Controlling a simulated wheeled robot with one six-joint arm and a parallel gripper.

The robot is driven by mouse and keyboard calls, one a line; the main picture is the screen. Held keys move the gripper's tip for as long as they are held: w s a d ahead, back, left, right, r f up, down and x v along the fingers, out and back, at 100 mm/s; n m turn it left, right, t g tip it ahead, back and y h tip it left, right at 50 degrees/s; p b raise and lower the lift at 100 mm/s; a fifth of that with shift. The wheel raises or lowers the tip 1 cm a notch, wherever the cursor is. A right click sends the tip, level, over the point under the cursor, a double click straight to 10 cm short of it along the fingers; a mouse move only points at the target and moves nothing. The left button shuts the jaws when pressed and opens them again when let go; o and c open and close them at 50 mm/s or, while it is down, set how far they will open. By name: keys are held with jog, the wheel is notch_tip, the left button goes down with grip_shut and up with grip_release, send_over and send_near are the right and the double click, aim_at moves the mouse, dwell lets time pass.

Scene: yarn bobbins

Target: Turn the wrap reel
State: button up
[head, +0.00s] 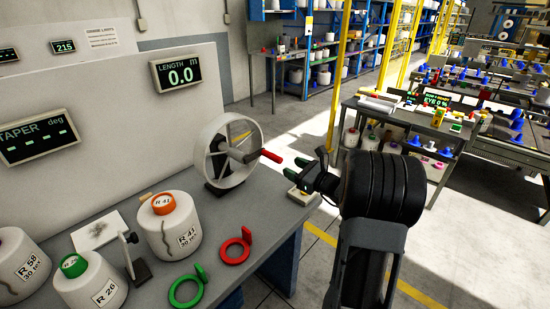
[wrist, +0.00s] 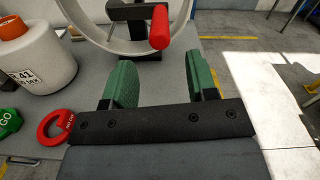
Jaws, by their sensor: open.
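The wrap reel (head: 206,143) is a white wheel on a dark stand at the table's far end. Its red crank handle (head: 270,157) sticks out to the right, towards my gripper. My gripper (head: 298,170) has green fingers and is open and empty, just right of the handle and apart from it. In the wrist view the red handle (wrist: 160,27) stands ahead of the fingers, between their lines, with the reel's rim (wrist: 85,25) behind it. The length display (head: 178,74) above the reel reads 0.0.
Yarn bobbin R 41 (head: 170,236) with an orange top stands left of the reel. A red ring tool (head: 236,248) and a green ring tool (head: 188,287) lie near the grey table's front edge. A small box (head: 303,197) sits at the table's right end.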

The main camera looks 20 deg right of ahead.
aim_at(275, 159)
jog(key=p+x, duration=0.1)
jog(key=x, duration=0.7)
jog(key=shift+w, duration=0.1)
jog(key=shift+c, duration=0.4)
jog(key=shift+a, duration=0.1)
grip_shut()
